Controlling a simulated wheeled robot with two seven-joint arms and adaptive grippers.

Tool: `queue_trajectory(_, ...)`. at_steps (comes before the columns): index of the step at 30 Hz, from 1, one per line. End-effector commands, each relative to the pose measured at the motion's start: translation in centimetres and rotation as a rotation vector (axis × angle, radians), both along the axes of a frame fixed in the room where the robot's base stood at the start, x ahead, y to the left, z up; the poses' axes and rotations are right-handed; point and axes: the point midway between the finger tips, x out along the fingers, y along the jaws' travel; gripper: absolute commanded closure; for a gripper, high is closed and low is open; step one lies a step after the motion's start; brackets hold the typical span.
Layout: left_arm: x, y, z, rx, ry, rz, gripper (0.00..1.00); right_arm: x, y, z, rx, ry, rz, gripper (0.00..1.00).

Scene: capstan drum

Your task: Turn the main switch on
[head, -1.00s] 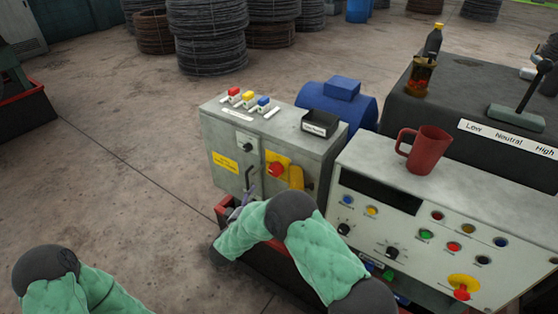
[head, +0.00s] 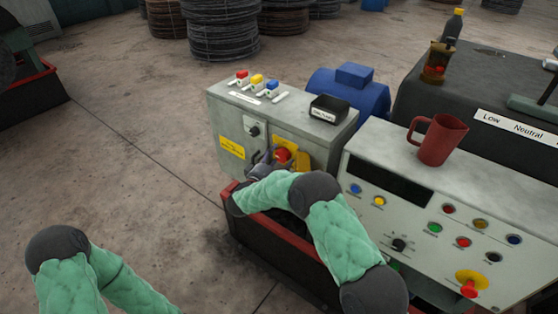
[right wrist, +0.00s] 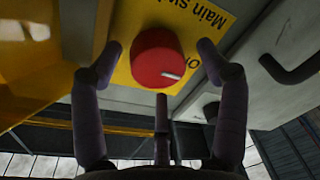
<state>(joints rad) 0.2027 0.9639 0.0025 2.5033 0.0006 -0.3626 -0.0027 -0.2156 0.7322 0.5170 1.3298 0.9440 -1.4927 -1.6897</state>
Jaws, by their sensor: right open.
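The main switch is a red round knob (head: 282,155) on a yellow plate, on the front of the grey box (head: 300,140). In the right wrist view the red knob (right wrist: 157,60) is close and centred, with a white mark pointing right and slightly down. The plate's upside-down lettering is partly hidden by a finger. My right gripper (right wrist: 160,52) is open, its fingertips on both sides of the knob, and a third finger is below it; contact is unclear. In the head view my right gripper (head: 262,164) is just left of the knob, partly hidden by my arm. My left gripper is out of frame.
A yellow part (head: 303,163) is beside the knob. Red, yellow and blue switches (head: 257,82) and a black tray (head: 328,108) are on the box top. The control panel (head: 430,210) with a red mug (head: 442,140) stands right. A red-rimmed trough (head: 270,235) lies below.

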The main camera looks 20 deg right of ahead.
Motion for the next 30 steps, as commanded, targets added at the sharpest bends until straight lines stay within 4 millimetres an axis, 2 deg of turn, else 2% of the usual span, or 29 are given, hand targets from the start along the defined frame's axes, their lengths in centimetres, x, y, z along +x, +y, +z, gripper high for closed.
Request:
queue_trajectory(11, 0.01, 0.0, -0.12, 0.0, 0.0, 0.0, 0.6, 0.41, -0.41, 0.06, 0.0, 0.0, 0.0, 0.26)
queue_trajectory(17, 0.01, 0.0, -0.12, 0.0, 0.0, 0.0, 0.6, 0.42, -0.37, 0.06, 0.0, 0.0, 0.002, 0.79)
queue_trajectory(30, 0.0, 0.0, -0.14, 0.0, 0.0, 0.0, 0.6, 0.54, -0.24, 0.24, 0.033, -0.046, 0.006, 0.8)
